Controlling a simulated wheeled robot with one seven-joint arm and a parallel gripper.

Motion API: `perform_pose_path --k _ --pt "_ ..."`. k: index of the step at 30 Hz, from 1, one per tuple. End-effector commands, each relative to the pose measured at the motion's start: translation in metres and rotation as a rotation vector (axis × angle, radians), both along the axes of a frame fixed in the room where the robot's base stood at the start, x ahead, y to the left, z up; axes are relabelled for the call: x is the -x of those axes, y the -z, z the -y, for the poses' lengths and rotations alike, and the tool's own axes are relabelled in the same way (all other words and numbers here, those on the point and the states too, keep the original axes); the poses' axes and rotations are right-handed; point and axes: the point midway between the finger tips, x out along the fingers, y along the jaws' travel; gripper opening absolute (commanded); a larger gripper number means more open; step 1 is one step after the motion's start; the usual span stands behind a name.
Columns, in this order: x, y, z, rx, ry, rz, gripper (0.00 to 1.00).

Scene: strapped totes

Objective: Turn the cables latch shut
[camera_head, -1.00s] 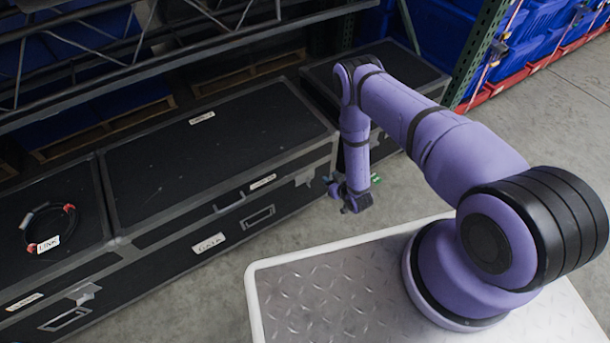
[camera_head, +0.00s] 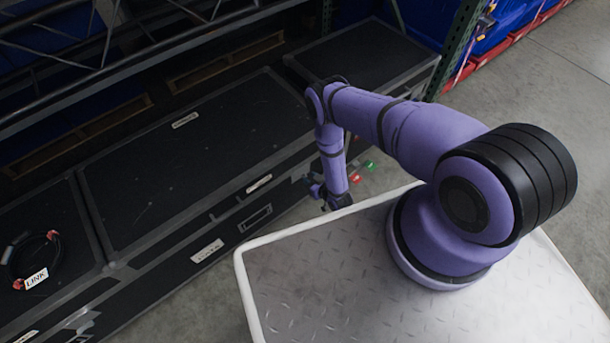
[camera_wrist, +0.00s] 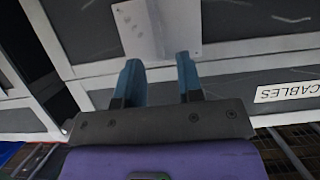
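In the wrist view a pale metal latch plate (camera_wrist: 128,28) with a narrow raised piece sits on the dark, silver-edged case front. A white label reading CABLES (camera_wrist: 285,92) is to its right. My gripper (camera_wrist: 158,62) has its two blue fingers spread apart at the plate's lower edge. I see nothing held between them, and I cannot tell whether they touch the plate. In the head view my gripper (camera_head: 330,203) hangs low in front of the long black case (camera_head: 200,160); the latch is hidden there.
A looped cable (camera_head: 33,262) with a LINK tag lies on the left case top. Another black case (camera_head: 365,60) stands behind the arm. Metal racks and blue bins (camera_head: 505,45) line the back. Grey floor is open at right.

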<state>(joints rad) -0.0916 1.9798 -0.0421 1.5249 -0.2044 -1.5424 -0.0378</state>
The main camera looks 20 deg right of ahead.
Motion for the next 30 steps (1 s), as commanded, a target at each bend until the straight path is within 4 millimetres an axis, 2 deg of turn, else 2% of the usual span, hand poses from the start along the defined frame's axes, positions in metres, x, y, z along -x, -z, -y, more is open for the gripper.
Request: perform_pose_path --k 3,7,19,20,24,30 --pt "-0.016 0.007 -0.006 -0.001 -0.001 0.002 0.34" --pt "-0.027 0.012 -0.009 -0.001 -0.001 0.001 0.34" --pt "-0.034 0.014 -0.011 0.0 -0.001 0.0 0.34" --pt "-0.034 0.014 -0.011 0.0 -0.001 0.0 0.32" --pt "-0.034 0.014 -0.011 0.0 -0.001 0.0 0.0" --pt "-0.034 0.014 -0.011 -0.003 -0.001 -0.002 0.0"
